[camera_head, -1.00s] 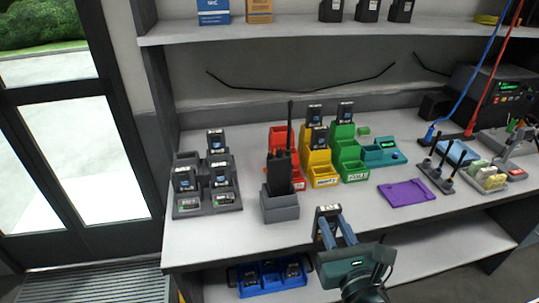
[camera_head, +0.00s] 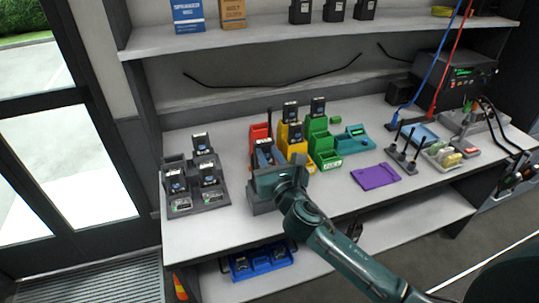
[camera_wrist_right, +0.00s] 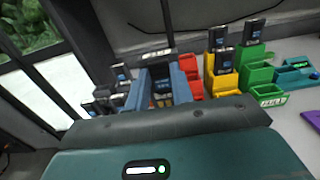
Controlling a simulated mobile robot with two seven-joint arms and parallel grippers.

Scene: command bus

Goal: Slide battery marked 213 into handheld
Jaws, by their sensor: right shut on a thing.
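My right gripper (camera_head: 264,158) is shut on a dark battery with a blue-and-white label (camera_wrist_right: 160,84), held between its blue fingers. Any number on the label is too small to read. The gripper is over the grey stand (camera_head: 258,207) that holds the handheld. My wrist hides most of the handheld; its thin antenna (camera_head: 270,122) shows above, and again in the right wrist view (camera_wrist_right: 166,14). I cannot tell whether the battery touches or enters the handheld. My left gripper is not in view.
A grey charger (camera_head: 212,192) with several batteries stands left. Red, yellow and green bins (camera_head: 324,150) stand close to the gripper's right, some holding batteries. A teal device (camera_head: 352,140) and a purple mat (camera_head: 376,175) lie further right. A blue tray (camera_head: 262,262) sits on the lower shelf.

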